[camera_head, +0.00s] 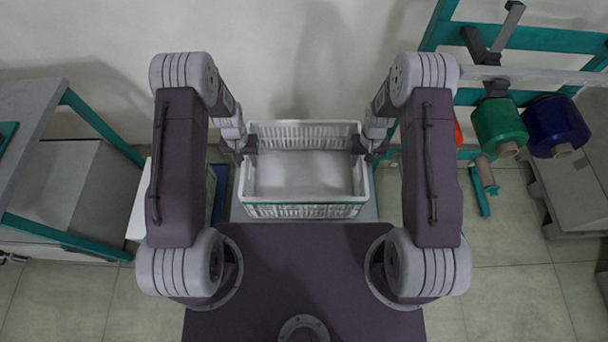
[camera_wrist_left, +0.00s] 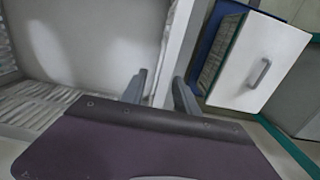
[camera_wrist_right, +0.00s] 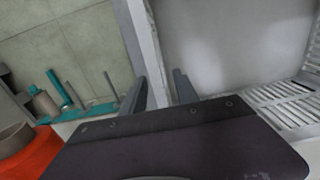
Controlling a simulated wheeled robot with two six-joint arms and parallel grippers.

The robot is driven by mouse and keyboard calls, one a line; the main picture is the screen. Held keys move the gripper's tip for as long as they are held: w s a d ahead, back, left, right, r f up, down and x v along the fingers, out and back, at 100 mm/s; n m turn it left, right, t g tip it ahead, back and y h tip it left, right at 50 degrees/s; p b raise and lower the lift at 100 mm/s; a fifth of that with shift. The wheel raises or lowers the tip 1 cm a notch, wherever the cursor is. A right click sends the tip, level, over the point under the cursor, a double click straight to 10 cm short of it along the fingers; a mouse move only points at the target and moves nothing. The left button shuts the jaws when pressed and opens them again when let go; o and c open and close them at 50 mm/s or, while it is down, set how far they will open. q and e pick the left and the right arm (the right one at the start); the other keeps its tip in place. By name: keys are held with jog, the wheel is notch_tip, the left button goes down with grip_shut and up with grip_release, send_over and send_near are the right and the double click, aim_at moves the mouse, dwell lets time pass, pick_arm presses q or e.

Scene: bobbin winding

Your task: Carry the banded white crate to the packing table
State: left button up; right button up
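In the left wrist view the fingers (camera_wrist_left: 160,88) stand on both sides of the crate's rim (camera_wrist_left: 178,45). The right wrist view shows the fingers (camera_wrist_right: 160,88) likewise around the opposite rim (camera_wrist_right: 145,40). Both look closed on the rim. The packing table cannot be identified surely.
A grey table with teal legs (camera_head: 85,120) stands at the left. A white drawer-like box (camera_wrist_left: 262,62) is beside the crate's left side. At the right, a teal rack (camera_head: 540,38) holds green (camera_head: 497,125) and blue (camera_head: 557,125) spools. Tiled floor (camera_head: 515,230) is open at the right.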

pick_arm(q)
jog(key=shift+f, duration=0.75)
pick_arm(e)
jog(key=shift+f, duration=0.75)
pick_arm(q)
grip_shut()
pick_arm(e)
grip_shut()
